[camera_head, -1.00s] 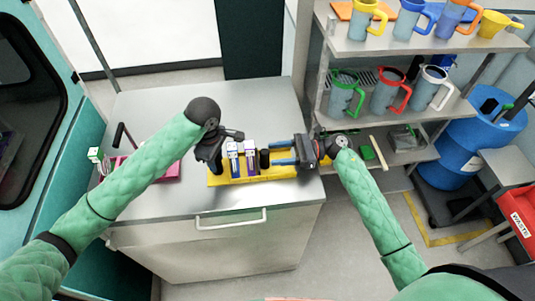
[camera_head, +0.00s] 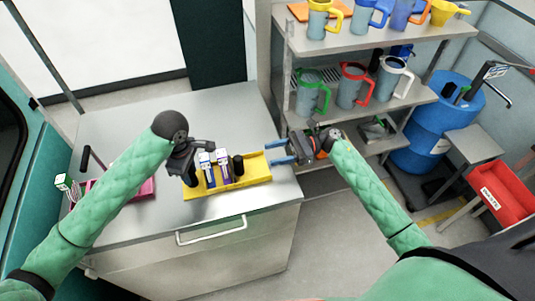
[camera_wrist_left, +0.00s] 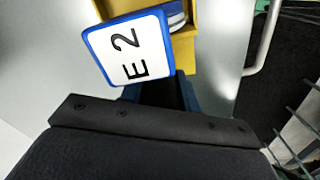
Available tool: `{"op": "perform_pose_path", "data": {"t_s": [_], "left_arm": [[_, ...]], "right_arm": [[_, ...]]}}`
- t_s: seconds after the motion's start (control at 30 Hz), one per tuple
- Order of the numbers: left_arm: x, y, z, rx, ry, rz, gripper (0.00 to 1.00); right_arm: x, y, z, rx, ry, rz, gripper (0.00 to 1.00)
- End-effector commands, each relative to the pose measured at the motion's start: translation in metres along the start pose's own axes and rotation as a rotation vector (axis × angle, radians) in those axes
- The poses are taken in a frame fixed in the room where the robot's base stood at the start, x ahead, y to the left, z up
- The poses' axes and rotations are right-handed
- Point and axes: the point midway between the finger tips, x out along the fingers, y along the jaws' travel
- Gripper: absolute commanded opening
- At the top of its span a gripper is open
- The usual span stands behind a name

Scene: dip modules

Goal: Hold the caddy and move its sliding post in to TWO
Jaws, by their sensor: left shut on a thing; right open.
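The yellow caddy (camera_head: 258,172) lies on the grey cabinet top, with two small blue-and-white boxes (camera_head: 224,166) standing in it. The dark post (camera_head: 238,164) stands upright just right of the boxes. My left gripper (camera_head: 190,178) is shut on the caddy at its left end; its fingertips are mostly hidden. In the left wrist view a blue-edged white face marked "E 2" (camera_wrist_left: 130,50) covers part of the yellow caddy (camera_wrist_left: 186,50). My right gripper (camera_head: 279,150) is open and empty, its blue fingers beside the caddy's right end, apart from the post.
A pink tray (camera_head: 145,188) lies left on the cabinet top (camera_head: 215,110), partly behind my left arm. A shelf rack (camera_head: 290,40) with several jugs stands close behind my right gripper. The cabinet top behind the caddy is clear.

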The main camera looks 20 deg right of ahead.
Motion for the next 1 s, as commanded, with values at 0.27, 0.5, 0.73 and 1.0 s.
{"op": "perform_pose_path", "data": {"t_s": [0.27,0.5,0.73,1.0], "left_arm": [[0.0,0.0,0.0,0.0,0.0,0.0,0.0],[0.0,0.0,0.0,0.0,0.0,0.0,0.0],[0.0,0.0,0.0,0.0,0.0,0.0,0.0],[0.0,0.0,0.0,0.0,0.0,0.0,0.0]], "right_arm": [[-0.018,0.0,0.0,-0.001,0.004,0.002,0.5],[-0.013,0.0,0.0,0.0,0.0,0.001,0.5],[0.021,0.0,0.001,-0.001,-0.001,0.002,0.5],[0.067,0.0,0.001,-0.001,0.0,0.001,0.5]]}}
